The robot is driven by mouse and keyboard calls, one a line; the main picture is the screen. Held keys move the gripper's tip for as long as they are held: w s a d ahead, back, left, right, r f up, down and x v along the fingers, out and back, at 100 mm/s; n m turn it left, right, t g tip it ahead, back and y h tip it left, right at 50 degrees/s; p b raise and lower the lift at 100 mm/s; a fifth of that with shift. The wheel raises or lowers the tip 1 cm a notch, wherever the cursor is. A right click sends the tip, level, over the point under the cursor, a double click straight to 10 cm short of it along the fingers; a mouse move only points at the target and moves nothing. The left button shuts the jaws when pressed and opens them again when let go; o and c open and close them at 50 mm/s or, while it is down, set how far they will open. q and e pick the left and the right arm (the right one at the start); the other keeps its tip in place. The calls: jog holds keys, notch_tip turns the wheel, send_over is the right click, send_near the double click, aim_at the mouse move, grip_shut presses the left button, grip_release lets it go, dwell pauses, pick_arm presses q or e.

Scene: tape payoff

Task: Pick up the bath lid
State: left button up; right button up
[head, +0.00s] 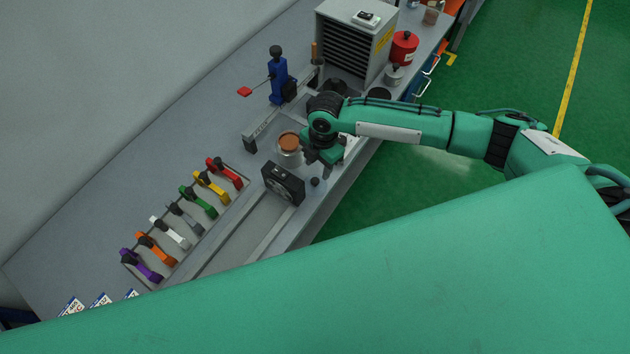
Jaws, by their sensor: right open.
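My right gripper (325,168) is over the workbench, pointing down, its jaws open and partly hidden by its own wrist. Just below and left of it is a small dark knob (315,183) on a pale grey piece, which may be the bath lid; I cannot tell for sure. The gripper looks apart from the knob, though the height gap is hard to judge. A round metal pot with a copper-brown top (289,142) stands left of the gripper. My left gripper is not in view.
A black boxy unit (283,184) stands left of the knob. Several coloured clamp-like handles (190,215) line the bench at left. A blue stand (278,80), a louvred grey cabinet (356,45) and a red can (403,48) are farther back. Green floor lies right.

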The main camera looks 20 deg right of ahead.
aim_at(315, 181)
jog(key=shift+f, duration=0.55)
jog(key=shift+a+f+p, duration=0.1)
jog(key=shift+f+p, duration=0.15)
jog(key=shift+p, duration=0.15)
jog(key=f, duration=0.1)
jog(key=f+p, duration=0.2)
jog(key=f, duration=0.1)
jog(key=shift+s+a, duration=0.1)
jog(key=shift+a, duration=0.2)
jog(key=shift+f, duration=0.4)
grip_shut()
